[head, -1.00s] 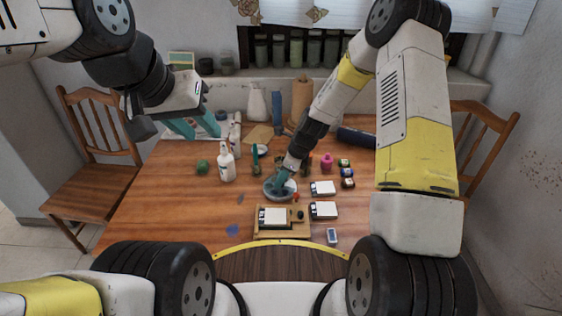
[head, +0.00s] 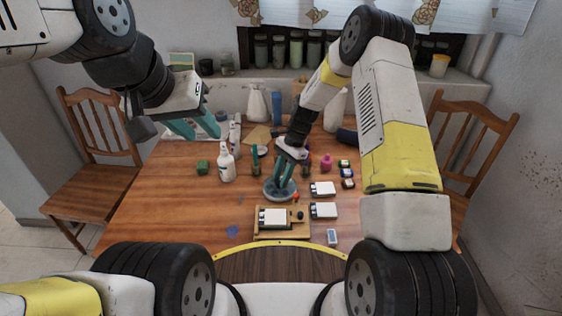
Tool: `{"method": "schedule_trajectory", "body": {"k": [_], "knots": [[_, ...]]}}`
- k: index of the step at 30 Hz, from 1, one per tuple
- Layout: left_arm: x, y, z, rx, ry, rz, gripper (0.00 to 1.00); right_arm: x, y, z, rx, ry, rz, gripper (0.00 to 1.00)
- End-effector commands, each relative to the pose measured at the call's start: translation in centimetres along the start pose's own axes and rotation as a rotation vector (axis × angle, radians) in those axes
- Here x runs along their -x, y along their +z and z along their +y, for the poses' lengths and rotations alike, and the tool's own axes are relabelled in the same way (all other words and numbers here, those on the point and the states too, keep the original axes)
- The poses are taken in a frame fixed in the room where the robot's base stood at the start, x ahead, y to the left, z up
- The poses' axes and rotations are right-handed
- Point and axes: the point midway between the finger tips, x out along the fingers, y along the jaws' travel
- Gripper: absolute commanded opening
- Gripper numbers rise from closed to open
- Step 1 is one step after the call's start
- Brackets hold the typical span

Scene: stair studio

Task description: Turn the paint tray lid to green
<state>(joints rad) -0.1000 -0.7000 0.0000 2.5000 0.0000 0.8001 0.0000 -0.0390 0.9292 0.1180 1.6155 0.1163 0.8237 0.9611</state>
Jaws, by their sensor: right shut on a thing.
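The round grey paint tray with its lid (head: 271,191) sits on the wooden table near the middle. A small red spot (head: 296,196) shows by its right edge. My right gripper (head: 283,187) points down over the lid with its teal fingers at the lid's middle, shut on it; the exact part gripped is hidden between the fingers. I cannot make out which colour the lid points to. My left gripper (head: 199,131) is raised above the table's far left side, its teal fingers apart, with nothing seen between them.
A wooden board (head: 262,236) with a white box-like item stands in front of the tray. White boxes (head: 323,210) lie to its right. A white spray bottle (head: 226,163) and a green block (head: 202,167) stand left. Bare table (head: 155,208) lies at left.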

Motion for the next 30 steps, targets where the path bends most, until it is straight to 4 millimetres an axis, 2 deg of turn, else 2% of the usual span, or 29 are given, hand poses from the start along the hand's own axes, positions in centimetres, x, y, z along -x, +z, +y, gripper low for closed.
{"method": "schedule_trajectory", "body": {"k": [30], "knots": [[0.0,0.0,0.0,0.0,0.0,0.0,0.36,-0.05,0.17,-0.64,0.893,0.37,0.005,0.0]]}}
